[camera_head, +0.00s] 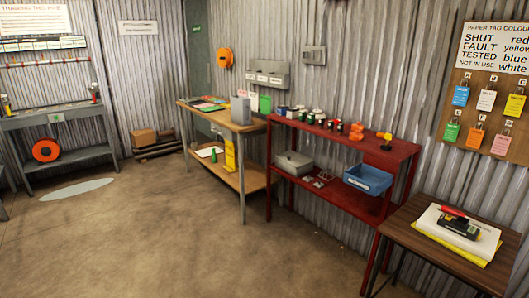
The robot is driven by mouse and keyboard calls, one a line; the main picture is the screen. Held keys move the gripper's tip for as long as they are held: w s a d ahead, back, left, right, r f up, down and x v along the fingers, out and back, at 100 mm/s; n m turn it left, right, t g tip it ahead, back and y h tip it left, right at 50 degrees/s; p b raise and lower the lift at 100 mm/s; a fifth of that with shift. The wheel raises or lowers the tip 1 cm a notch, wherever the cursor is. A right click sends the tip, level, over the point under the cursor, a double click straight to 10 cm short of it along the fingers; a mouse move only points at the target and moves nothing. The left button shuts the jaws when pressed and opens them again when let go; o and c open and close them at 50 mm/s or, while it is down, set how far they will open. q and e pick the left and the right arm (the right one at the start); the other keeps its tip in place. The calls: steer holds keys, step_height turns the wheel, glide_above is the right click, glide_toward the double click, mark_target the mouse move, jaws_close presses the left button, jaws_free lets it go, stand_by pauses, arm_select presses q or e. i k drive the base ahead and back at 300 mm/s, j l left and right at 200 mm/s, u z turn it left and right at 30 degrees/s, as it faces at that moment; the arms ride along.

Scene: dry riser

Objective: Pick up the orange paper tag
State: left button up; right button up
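The orange paper tag (475,138) hangs in the middle of the lower row on a brown tag board (440,150) on the right wall. A green tag (450,133) hangs to its left and a pink tag (501,145) to its right. Above hang a blue tag (460,96), a white tag (487,100) and a yellow-orange tag (514,105). Small letter labels sit above the tags. Neither of my grippers is in view.
Open floor (200,240) lies at front left.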

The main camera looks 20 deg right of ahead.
mark_target(474, 138)
steer(key=i+l+z, duration=0.2)
steer(key=z, duration=0.25)
steer(key=i+z, duration=0.25)
steer(key=z, duration=0.15)
steer(key=i+l+z, duration=0.1)
steer(key=i+z, duration=0.2)
steer(key=z, duration=0.15)
steer(key=i+j+z, duration=0.1)
steer(key=i+z, duration=0.15)
steer(key=z, duration=0.15)
steer(key=i+j+z, duration=0.15)
steer(key=z, duration=0.3)
steer(key=i+j+z, duration=0.25)
steer(key=z, duration=0.15)
